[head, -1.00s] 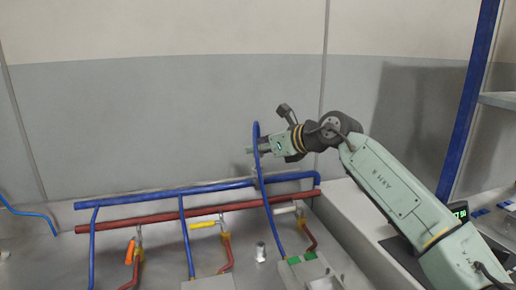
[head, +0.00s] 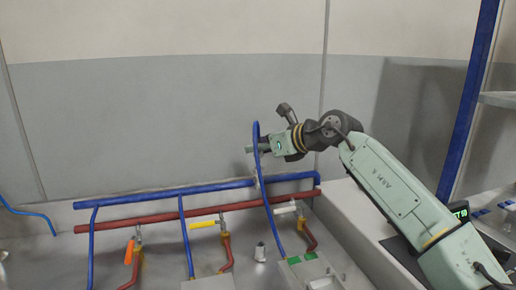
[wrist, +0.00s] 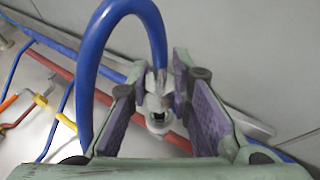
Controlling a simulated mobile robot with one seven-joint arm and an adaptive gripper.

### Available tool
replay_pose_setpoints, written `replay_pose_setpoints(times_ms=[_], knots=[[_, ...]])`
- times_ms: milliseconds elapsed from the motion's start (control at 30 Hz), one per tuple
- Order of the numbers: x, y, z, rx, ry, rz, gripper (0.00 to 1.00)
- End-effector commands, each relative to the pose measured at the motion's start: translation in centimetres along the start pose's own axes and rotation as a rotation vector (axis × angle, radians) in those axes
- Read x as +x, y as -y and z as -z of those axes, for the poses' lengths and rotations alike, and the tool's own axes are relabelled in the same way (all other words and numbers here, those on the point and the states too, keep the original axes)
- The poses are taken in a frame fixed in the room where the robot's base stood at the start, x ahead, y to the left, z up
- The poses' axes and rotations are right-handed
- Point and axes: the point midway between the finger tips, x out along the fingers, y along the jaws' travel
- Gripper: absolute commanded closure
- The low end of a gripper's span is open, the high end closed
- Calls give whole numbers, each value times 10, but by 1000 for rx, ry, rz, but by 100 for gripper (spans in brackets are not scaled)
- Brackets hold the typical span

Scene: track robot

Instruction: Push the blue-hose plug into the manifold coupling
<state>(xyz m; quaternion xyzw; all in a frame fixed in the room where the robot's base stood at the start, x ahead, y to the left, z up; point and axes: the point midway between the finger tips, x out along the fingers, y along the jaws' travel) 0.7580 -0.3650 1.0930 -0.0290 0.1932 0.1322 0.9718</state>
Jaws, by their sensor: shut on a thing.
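My gripper (head: 252,149) is held above the pipes in the head view, shut on the grey metal plug (wrist: 153,82) of the blue hose (wrist: 86,75). In the wrist view the hose arches over from the left and comes down to the plug between the purple-padded fingers. The hose (head: 266,200) also shows in the head view, running down to the bench. A pale metal ring with a dark opening (wrist: 157,122) shows below the plug in the wrist view. I cannot tell whether it is the manifold coupling or part of the plug, nor whether they touch.
A blue pipe (head: 160,190) and a red pipe (head: 160,218) run along the back wall. Valves with orange (head: 128,251), yellow (head: 203,224) and white (head: 286,210) handles stand before them.

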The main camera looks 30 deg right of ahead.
Motion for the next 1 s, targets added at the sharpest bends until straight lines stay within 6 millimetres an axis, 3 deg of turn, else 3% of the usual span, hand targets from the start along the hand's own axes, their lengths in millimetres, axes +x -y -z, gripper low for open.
replay_pose_setpoints(times_ms=[1000], knots=[[6,0,15,0,1,0,100]])
